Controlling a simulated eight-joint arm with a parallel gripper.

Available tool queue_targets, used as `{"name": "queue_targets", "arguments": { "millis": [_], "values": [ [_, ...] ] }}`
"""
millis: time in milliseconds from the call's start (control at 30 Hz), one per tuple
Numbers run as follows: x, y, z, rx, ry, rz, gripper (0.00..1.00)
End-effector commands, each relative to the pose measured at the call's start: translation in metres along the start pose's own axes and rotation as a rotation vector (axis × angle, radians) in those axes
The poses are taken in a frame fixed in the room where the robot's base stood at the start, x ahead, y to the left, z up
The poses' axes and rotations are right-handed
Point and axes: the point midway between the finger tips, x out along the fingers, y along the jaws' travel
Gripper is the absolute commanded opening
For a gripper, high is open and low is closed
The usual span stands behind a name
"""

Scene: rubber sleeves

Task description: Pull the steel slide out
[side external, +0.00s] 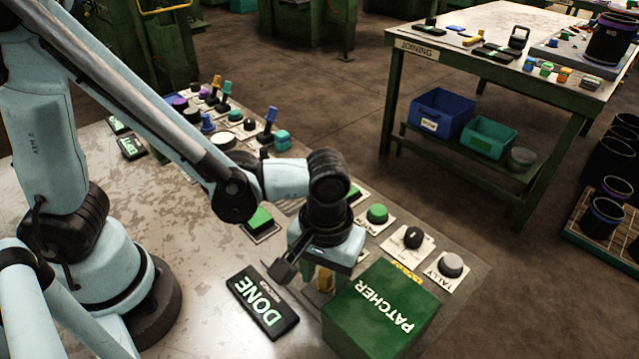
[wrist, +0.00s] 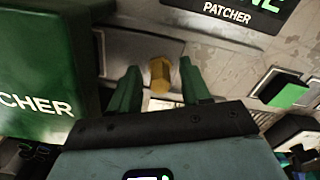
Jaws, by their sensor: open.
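A yellow faceted knob (wrist: 160,75) stands on a grey metal plate (wrist: 118,42) that looks like the steel slide. The plate lies beside the green PATCHER box (side external: 385,312), which is at the left in the wrist view (wrist: 40,60). My gripper (wrist: 159,82) is open, with one green finger on each side of the knob. Gaps show between the knob and both fingers. In the side view my gripper (side external: 312,278) points down between the DONE sign and the box.
The black DONE sign (side external: 263,302) lies left of my gripper. A green button (side external: 377,214), a black knob (side external: 413,237) and a grey TALLY button (side external: 451,265) stand behind the box. Several coloured levers and knobs fill the bench's far end. A second table (side external: 470,60) stands apart.

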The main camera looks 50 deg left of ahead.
Motion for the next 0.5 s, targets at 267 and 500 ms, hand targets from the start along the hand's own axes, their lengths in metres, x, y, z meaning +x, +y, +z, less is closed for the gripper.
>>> {"name": "queue_targets", "arguments": {
  "millis": [267, 500],
  "values": [
    [0.0009, -0.0002, 0.0001, 0.000, 0.000, 0.000, 0.47],
    [0.0008, -0.0002, 0.0001, 0.000, 0.000, 0.000, 0.12]
  ]
}}
